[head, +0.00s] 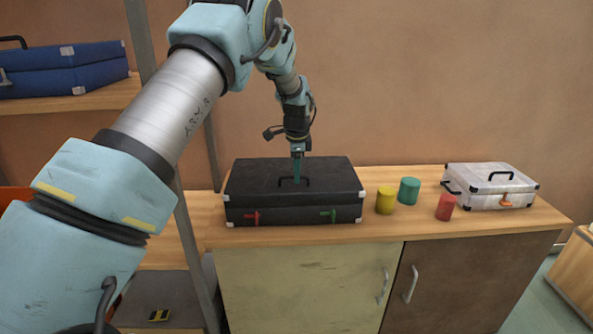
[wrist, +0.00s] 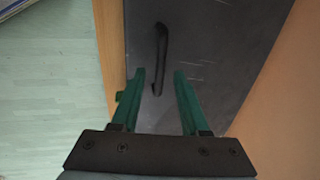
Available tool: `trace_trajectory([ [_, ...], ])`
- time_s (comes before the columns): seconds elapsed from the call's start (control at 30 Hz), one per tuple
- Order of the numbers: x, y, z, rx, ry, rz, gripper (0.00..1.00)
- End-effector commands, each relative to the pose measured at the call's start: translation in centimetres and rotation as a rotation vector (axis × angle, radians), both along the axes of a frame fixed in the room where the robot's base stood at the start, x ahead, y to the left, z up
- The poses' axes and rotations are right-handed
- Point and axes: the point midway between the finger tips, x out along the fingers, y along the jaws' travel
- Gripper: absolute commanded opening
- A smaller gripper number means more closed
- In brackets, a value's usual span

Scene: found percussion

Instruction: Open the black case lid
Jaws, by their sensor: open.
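The black case (head: 330,177) lies flat with its lid down on the wooden cabinet top. A red latch (head: 251,217) and a green latch (head: 328,215) sit on its front face. A dark handle (wrist: 160,45) is on the lid. My gripper (head: 297,180) points down at the lid by the handle. In the wrist view my gripper (wrist: 160,72) is open, with green fingers apart and the handle lined up between them, part of it beyond the tips. I cannot tell whether the fingers touch the handle or lid.
Yellow (head: 385,200), green (head: 409,190) and red (head: 446,206) cylinders stand right of the case. A white case (head: 489,187) lies farther right. A blue case (head: 65,72) is on a shelf at left, and a grey post (head: 180,210) rises left of the black case.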

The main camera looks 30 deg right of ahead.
Motion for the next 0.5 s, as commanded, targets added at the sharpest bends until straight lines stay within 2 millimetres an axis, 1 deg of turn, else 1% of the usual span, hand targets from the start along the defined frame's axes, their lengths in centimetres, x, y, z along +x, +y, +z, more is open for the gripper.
trace_trajectory([
  [0.07,0.0,0.01,0.01,0.0,0.0,0.0,0.45],
  [0.4,0.0,0.01,0.03,0.0,0.0,0.001,0.07],
  [0.47,0.0,0.02,0.03,0.0,0.0,0.001,0.0],
  [0.5,0.0,0.01,0.04,0.0,0.0,0.001,0.0],
])
